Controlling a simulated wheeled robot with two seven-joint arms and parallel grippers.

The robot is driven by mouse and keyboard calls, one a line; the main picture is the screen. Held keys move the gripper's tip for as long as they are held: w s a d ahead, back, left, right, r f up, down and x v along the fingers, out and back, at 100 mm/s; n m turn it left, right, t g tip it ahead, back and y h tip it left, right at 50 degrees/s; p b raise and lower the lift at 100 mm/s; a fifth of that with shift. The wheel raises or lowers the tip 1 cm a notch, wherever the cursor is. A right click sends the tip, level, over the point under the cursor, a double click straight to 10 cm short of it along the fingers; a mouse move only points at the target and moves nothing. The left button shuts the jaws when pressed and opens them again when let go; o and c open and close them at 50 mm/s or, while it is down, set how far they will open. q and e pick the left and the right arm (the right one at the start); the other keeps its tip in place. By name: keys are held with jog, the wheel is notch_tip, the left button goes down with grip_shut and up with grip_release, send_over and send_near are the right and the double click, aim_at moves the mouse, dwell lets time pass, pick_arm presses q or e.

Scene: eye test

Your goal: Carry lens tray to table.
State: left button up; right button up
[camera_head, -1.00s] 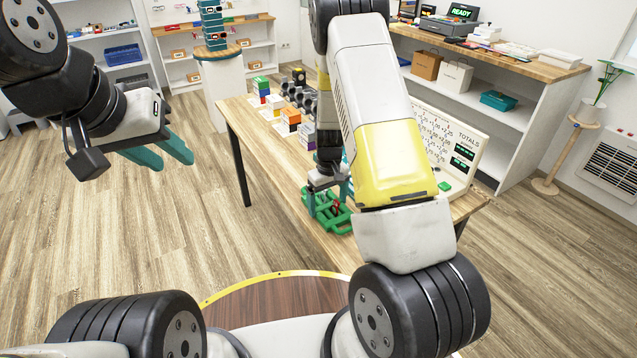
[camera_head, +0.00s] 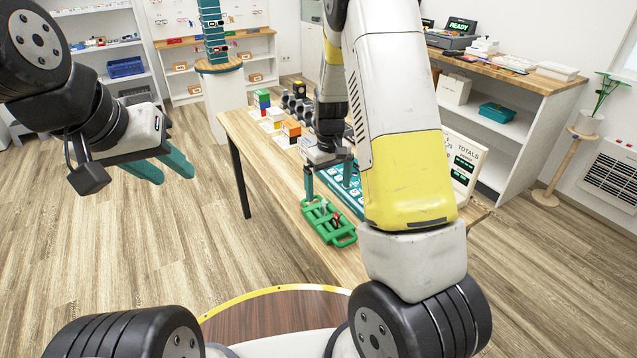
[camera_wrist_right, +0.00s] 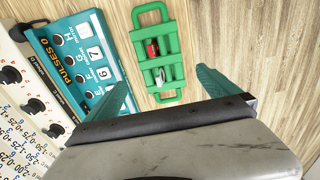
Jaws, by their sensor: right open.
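The lens tray (camera_head: 345,238) is a green frame with a loop handle at each end. It lies on the wooden table (camera_head: 262,160) close to the front edge and holds a red piece and a silvery piece. It also shows in the right wrist view (camera_wrist_right: 178,73). My right gripper (camera_head: 328,181) is open and empty just above the tray's far side. In the right wrist view its teal fingers stand apart, with the tray beyond them. My left gripper (camera_head: 176,176) is open and empty over the floor at the left, far from the tray.
A teal device marked PULSES (camera_wrist_right: 85,62) stands beside the tray, with a white totals board (camera_head: 461,165) behind. Coloured blocks (camera_head: 291,128) stand further back on the table. A shelf counter (camera_head: 540,85) is at the right. The floor at the left is clear.

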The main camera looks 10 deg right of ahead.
jog(key=s+a+r+m+t+y, duration=0.1)
jog(key=s+r+t, duration=0.1)
jog(key=s+r, duration=0.5)
jog(key=s+a+r+m+t+y, duration=0.1)
jog(key=s+r, duration=0.1)
jog(key=r, duration=0.9)
jog(key=s+r+t, duration=0.1)
jog(key=s+r, duration=0.3)
jog(key=s, duration=0.3)
jog(key=s+r+m+t, duration=0.1)
jog(key=s+r, duration=0.3)
jog(key=s, duration=0.4)
jog(key=shift+s+t, duration=0.15)
jog(key=shift+t, duration=0.45)
jog(key=shift+a+r, duration=0.1)
